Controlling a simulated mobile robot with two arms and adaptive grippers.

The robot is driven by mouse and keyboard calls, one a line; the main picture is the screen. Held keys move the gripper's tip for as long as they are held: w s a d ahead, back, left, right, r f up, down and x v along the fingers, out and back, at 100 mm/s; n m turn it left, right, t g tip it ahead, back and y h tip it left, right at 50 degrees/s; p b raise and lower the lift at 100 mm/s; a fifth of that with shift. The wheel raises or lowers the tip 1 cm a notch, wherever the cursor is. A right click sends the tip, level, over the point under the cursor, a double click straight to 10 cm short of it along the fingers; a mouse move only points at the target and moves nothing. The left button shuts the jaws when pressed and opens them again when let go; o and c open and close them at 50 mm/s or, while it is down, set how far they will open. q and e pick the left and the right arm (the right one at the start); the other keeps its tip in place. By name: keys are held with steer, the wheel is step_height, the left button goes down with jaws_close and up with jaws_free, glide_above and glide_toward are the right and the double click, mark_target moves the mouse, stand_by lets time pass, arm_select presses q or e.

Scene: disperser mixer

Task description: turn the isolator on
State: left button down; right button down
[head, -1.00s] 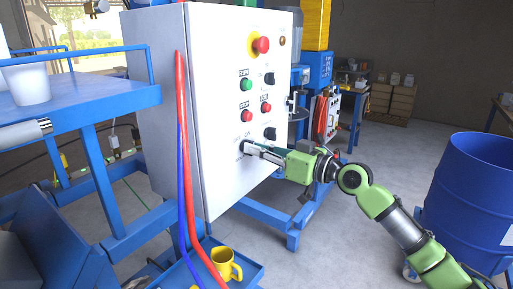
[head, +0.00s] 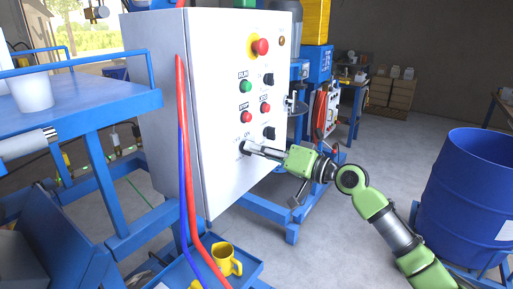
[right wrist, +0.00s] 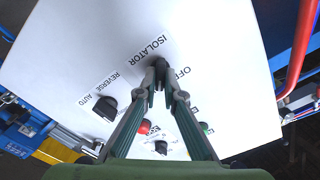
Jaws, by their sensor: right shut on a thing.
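The isolator is a small black rotary knob (head: 246,147) low on the front of the light grey control cabinet (head: 218,150). In the head view it is largely hidden by my right gripper (head: 251,149), with OFF and ON marks just above. The right wrist view shows the knob (right wrist: 161,62) between the fingertips of my right gripper (right wrist: 161,77), beside the printed words ISOLATOR and OFF. The fingers are shut on the knob. Its exact pointing direction is hard to tell.
Above the isolator are black selectors (head: 269,133), green and red buttons (head: 246,87) and a red emergency stop (head: 260,46). Red and blue hoses (head: 187,150) hang by the cabinet's left edge. A blue drum (head: 468,185) stands right. Open floor lies between.

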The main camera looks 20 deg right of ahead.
steer(key=shift+r, duration=0.2)
steer(key=c, duration=2.2)
jaws_free()
steer(key=shift+w, duration=0.1)
steer(key=shift+o, duration=0.2)
steer(key=shift+w+a+f, duration=0.1)
steer(key=shift+f, duration=0.05)
steer(key=v, duration=1.2)
